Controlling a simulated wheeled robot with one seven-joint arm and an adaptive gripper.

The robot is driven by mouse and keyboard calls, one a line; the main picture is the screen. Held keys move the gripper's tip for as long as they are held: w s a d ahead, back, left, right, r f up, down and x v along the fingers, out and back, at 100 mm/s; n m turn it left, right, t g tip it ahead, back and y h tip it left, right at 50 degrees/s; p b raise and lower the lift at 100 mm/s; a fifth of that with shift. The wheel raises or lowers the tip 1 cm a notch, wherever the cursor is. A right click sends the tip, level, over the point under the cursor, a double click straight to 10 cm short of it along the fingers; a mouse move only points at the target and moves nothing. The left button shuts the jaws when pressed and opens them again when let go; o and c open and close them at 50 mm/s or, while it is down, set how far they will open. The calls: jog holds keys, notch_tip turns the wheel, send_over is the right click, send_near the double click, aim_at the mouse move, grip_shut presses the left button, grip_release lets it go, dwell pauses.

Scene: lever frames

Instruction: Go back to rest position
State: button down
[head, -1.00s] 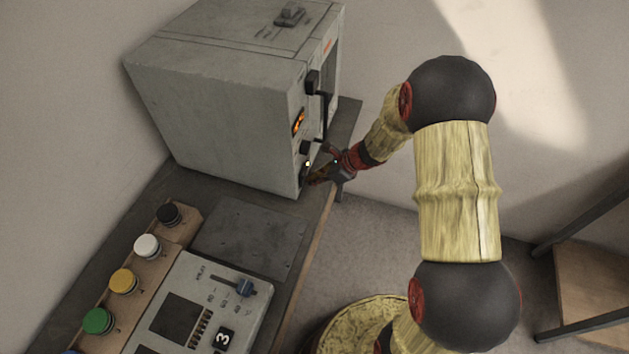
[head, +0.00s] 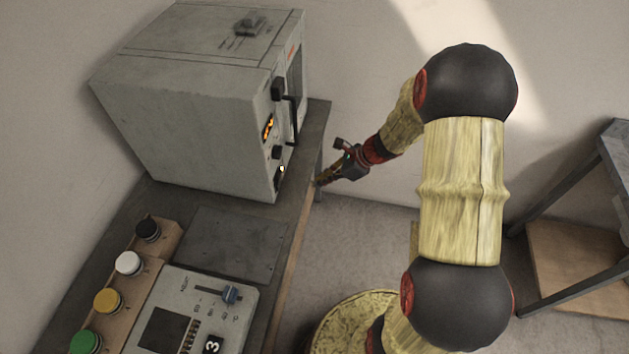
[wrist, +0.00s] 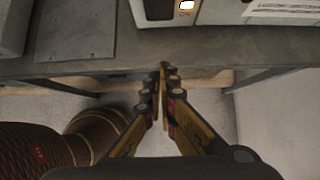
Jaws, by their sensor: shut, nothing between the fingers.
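My gripper (head: 322,181) is beside the front of the grey oven-like box, just off the bench's edge in the head view. In the wrist view my gripper (wrist: 163,70) points toward the bench edge, its two fingers together with nothing between them. The grey box (head: 180,110) stands on the bench with a dark door handle, a glowing orange display and a small lit spot on its front. Its lower front also shows at the top of the wrist view (wrist: 215,12).
A metal-framed wooden stand (head: 575,265) is at the right. Floor shows between bench and stand.

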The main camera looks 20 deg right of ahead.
jog(key=shift+s+d+r, duration=0.15)
jog(key=shift+d, duration=0.05)
dwell(0.5)
jog(key=s+a+r+n+g+h, duration=0.1)
jog(key=s+r+n+g, duration=0.15)
jog(key=s+n, duration=0.35)
jog(key=s+a+r+n+g, duration=0.1)
jog(key=s+a+r+n, duration=0.15)
jog(key=s+n, duration=0.35)
jog(key=s+a+r+n+t+h, duration=0.1)
jog(key=s+r+n, duration=0.2)
jog(key=r, duration=0.4)
jog(key=s+a+r+n+t+h+b, duration=0.1)
jog(key=s+r+n, duration=0.3)
jog(key=r, duration=0.4)
jog(key=s+a+r+n+t+h, duration=0.2)
jog(key=s+a+r+n+h, duration=0.1)
jog(key=r+n, duration=0.3)
jog(key=shift+s+r+t, duration=0.35)
jog(key=shift+s+r, duration=0.25)
jog(key=shift+r, duration=0.1)
